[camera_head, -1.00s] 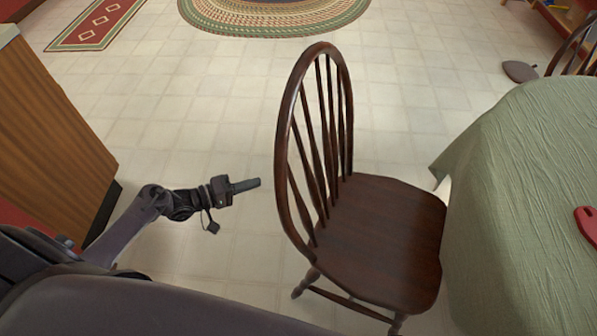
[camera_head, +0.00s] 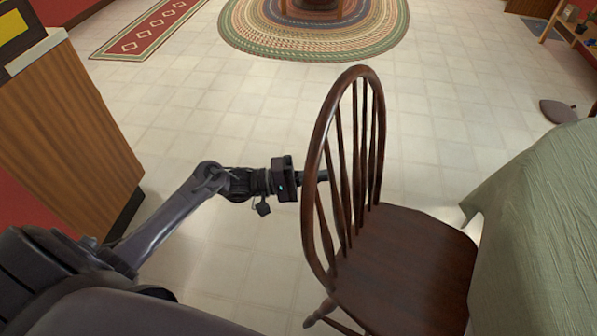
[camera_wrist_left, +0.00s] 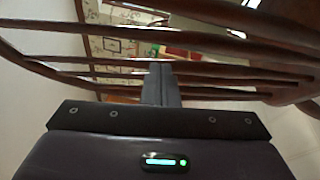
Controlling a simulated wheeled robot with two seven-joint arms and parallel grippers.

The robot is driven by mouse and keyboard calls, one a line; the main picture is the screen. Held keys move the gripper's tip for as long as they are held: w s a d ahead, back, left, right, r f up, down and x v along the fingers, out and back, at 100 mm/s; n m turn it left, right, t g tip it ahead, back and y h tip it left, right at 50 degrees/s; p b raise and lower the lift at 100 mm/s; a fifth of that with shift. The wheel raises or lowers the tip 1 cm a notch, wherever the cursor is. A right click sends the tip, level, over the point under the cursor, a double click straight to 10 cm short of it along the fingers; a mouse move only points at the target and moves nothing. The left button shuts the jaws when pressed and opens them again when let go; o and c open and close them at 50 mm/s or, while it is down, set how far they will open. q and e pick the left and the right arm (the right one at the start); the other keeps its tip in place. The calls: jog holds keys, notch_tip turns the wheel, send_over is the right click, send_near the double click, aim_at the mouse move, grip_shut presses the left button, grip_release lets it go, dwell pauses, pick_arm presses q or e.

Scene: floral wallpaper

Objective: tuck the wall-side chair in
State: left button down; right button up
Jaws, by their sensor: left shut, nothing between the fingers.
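The dark brown wooden chair (camera_head: 405,262) stands upright in the middle right of the head view. Its spindled back faces my left arm and its seat points to the table with the green cloth (camera_head: 540,220). The seat's right edge is close to the hanging cloth. My left gripper (camera_head: 318,176) is shut and holds nothing. Its fingertips are at the outer side of the chair's back; in the left wrist view the shut fingers (camera_wrist_left: 161,84) reach up to the chair's spindles (camera_wrist_left: 215,70). I cannot tell whether they touch. My right gripper is not in view.
A wooden cabinet (camera_head: 65,130) stands at the left. A braided oval rug (camera_head: 270,42) and a red runner (camera_head: 150,28) lie on the far floor. A brown flat object (camera_head: 558,111) lies at the far right. The tiled floor between cabinet and chair is clear.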

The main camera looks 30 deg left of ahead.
aim_at(347, 188)
pick_arm(q)
jog(key=shift+s+d+r, duration=0.1)
jog(key=shift+s+d, duration=0.05)
jog(key=shift+d, duration=0.35)
jog(key=shift+s+d+r, duration=0.1)
jog(key=shift+s+d, duration=0.05)
jog(key=shift+d, duration=0.35)
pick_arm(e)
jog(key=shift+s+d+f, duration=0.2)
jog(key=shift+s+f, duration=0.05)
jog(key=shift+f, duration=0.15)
